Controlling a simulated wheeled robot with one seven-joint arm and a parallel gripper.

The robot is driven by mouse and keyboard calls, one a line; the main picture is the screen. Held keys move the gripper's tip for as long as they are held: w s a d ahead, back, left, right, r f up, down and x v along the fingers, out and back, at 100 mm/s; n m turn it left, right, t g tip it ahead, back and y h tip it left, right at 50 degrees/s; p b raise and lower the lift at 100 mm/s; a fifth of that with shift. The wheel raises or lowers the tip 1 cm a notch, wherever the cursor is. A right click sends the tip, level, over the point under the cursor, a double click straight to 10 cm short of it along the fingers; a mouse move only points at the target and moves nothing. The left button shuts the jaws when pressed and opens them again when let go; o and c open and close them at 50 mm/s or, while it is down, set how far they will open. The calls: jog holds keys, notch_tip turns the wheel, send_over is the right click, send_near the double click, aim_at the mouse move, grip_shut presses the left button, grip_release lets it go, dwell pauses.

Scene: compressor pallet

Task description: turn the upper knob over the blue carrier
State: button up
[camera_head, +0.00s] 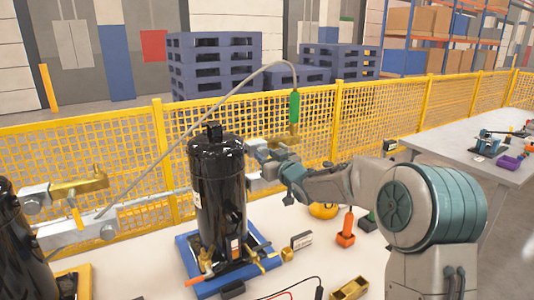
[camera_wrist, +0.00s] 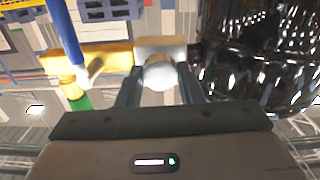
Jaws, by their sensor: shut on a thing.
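The black compressor (camera_head: 217,185) stands upright on the blue carrier (camera_head: 203,288) in the middle of the head view. Its glossy black side (camera_wrist: 255,65) fills the right of the wrist view. The upper knob (camera_wrist: 160,74) is pale and round, on a pale block joined to a brass fitting (camera_wrist: 105,56). My gripper (camera_wrist: 160,92) has one finger on each side of the knob and is shut on it. In the head view my gripper (camera_head: 265,177) is beside the compressor's upper right, and the knob is hard to make out there.
A grey hose with a green sleeve (camera_head: 294,107) arches over the compressor. Another dark compressor (camera_head: 15,250) stands at the left edge, with a brass valve (camera_head: 78,187) near it. An orange tool (camera_head: 346,230) stands right of the carrier. A yellow fence (camera_head: 120,150) runs behind.

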jog(key=shift+m, duration=0.8)
jog(key=shift+p, duration=0.3)
jog(key=o, duration=1)
jog(key=shift+c, duration=0.2)
jog(key=b+v, duration=0.1)
jog(key=v, duration=1.3)
